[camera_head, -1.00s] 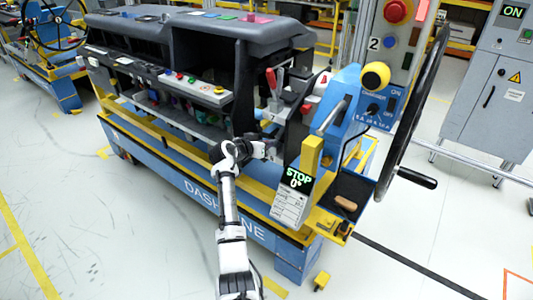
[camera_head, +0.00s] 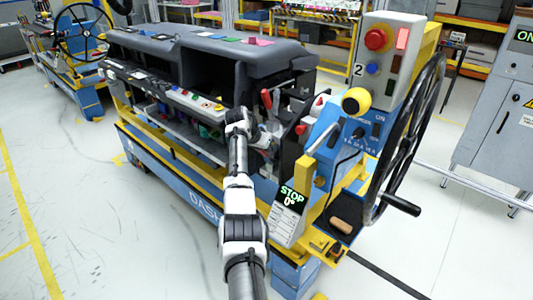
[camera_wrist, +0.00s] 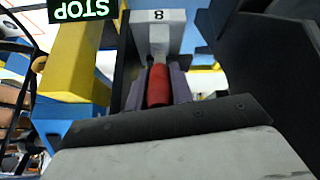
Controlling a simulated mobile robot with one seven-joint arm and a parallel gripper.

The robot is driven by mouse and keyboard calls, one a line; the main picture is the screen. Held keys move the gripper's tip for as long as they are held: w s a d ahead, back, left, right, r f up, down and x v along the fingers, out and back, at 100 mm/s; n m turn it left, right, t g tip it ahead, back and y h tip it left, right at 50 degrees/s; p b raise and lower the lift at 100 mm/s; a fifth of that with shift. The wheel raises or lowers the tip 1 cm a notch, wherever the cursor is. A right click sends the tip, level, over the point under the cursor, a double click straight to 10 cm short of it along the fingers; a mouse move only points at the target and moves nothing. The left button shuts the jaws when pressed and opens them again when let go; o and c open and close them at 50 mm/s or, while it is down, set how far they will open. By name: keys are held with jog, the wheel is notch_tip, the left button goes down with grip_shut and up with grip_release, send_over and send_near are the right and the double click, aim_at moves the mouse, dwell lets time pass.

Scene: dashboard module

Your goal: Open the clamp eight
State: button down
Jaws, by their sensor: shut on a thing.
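Clamp eight (camera_wrist: 172,32) shows in the wrist view as a pale grey body with a label "8" and a red handle (camera_wrist: 158,90). My gripper (camera_wrist: 159,80) has its grey-purple fingers on both sides of the red handle and is shut on it. In the head view my gripper (camera_head: 264,141) reaches into the right end of the dashboard module, and its fingertips and the handle are hard to make out there.
The dark dashboard (camera_head: 200,50) sits on a blue and yellow stand. A red lever (camera_head: 266,99) stands just above my gripper. A STOP display (camera_head: 292,195), a blue unit with a yellow knob (camera_head: 356,101) and a large black handwheel (camera_head: 408,140) are to the right.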

jog(key=shift+w+d+r+g+y, duration=0.2)
jog(key=shift+w+d+g+y, duration=0.1)
jog(key=shift+g, duration=0.2)
dwell(0.4)
jog(key=c, duration=1.2)
grip_release()
jog(key=shift+c, duration=0.2)
jog(key=shift+a, duration=0.1)
jog(key=b+v, duration=0.3)
jog(key=v, duration=1)
jog(key=shift+r, duration=0.35)
jog(key=shift+s, duration=0.15)
